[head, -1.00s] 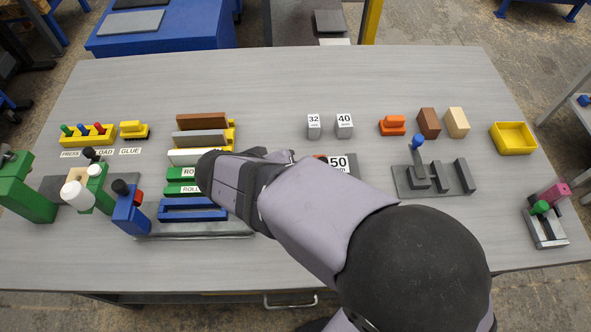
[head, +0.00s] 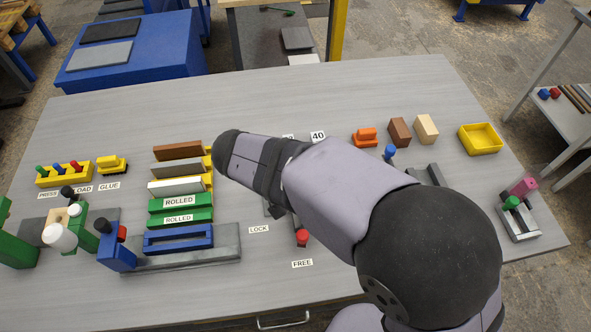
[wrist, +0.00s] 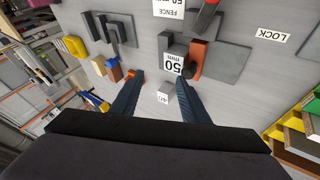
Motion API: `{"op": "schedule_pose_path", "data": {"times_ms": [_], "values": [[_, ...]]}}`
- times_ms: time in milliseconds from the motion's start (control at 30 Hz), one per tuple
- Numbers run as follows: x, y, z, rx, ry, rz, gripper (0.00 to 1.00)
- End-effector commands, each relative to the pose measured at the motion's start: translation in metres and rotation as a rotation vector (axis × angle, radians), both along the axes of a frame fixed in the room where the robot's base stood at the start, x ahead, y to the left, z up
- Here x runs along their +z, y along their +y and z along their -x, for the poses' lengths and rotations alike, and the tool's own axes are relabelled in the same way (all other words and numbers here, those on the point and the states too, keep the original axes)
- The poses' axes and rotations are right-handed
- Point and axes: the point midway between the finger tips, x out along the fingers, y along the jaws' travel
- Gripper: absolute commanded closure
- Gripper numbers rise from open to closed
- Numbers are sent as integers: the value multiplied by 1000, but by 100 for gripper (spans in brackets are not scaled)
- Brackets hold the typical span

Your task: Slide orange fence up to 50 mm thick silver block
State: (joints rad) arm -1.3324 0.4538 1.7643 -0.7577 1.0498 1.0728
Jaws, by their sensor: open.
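My gripper (wrist: 161,79) is open and empty, its two dark fingers pointing over the table. In the wrist view the silver block marked 50 mm (wrist: 173,66) stands just beyond the fingertips. The orange fence (wrist: 197,60) is upright close beside it, on the right in that view; I cannot tell whether they touch. Both stand at a dark grey base plate (wrist: 232,62). In the head view my arm hides the fence, the 50 block and my fingers. A red knob (head: 302,239) shows below the arm, between the LOCK and FREE labels.
The 40 block (head: 318,136) stands behind my arm and shows near the fingers in the wrist view (wrist: 162,97). Coloured bars in a rack (head: 180,202) lie left. An orange piece (head: 365,137), wooden blocks and a yellow tray (head: 481,139) stand at the right. The back of the table is clear.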

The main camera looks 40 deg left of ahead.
Motion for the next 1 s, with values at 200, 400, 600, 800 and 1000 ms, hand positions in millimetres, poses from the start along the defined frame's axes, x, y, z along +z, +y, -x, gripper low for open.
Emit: {"op": "schedule_pose_path", "data": {"times_ms": [200, 400, 600, 800, 1000], "values": [[0, -42, -69, -281, 79, -18, 59], [-13, -43, -82, -412, 255, -71, 59], [-14, -3, -60, -272, 440, -107, 59], [-3, 30, -36, -15, 584, -120, 59], [-3, 35, -25, 234, 640, -60, 59]]}}
